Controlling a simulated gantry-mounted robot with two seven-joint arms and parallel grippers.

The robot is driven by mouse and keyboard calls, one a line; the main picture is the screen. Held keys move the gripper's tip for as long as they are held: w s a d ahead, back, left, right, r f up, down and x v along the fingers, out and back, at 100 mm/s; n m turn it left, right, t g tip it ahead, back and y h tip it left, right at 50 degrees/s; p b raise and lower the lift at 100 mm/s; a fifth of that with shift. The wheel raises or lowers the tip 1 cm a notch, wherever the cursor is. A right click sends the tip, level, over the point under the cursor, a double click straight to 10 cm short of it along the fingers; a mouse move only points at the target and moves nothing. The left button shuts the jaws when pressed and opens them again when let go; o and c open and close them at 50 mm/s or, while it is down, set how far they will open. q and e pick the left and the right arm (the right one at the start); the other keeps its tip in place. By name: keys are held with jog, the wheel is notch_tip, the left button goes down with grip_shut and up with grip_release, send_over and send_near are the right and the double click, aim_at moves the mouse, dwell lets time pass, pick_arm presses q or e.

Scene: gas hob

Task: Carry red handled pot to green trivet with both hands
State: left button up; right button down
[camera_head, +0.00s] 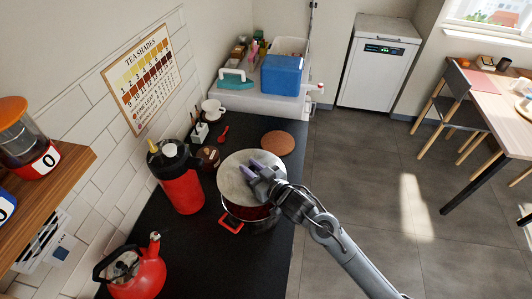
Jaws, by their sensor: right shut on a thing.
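A pot (262,222) with a red handle (231,222) stands on the black counter, topped by a pale round lid (236,172). My right gripper (254,168) comes in from the lower right and is shut at the middle of the lid. Its fingers hide the exact part they hold, which seems to be the lid's knob. I cannot tell whether the lid rests on the rim or is slightly raised. The pot's far handle is not visible. I cannot make out a green trivet. My left gripper is not in view.
A red flask (182,182) and a brown jar (208,156) stand left of the pot. A red kettle (141,274) is at the near left. A round brown mat (278,143) lies behind the pot, with a red spoon (222,134) nearby. A blue bin (281,76) is farther back.

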jog(key=shift+s+f, duration=0.35)
jog(key=shift+f, duration=0.25)
pick_arm(q)
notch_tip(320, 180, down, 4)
jog(key=b, duration=0.4)
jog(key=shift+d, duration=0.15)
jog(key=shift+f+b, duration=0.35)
jog(key=shift+b, duration=0.2)
pick_arm(e)
notch_tip(320, 180, down, 6)
pick_arm(q)
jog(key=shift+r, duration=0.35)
jog(key=shift+p, duration=0.3)
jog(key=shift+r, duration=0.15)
dwell(0.6)
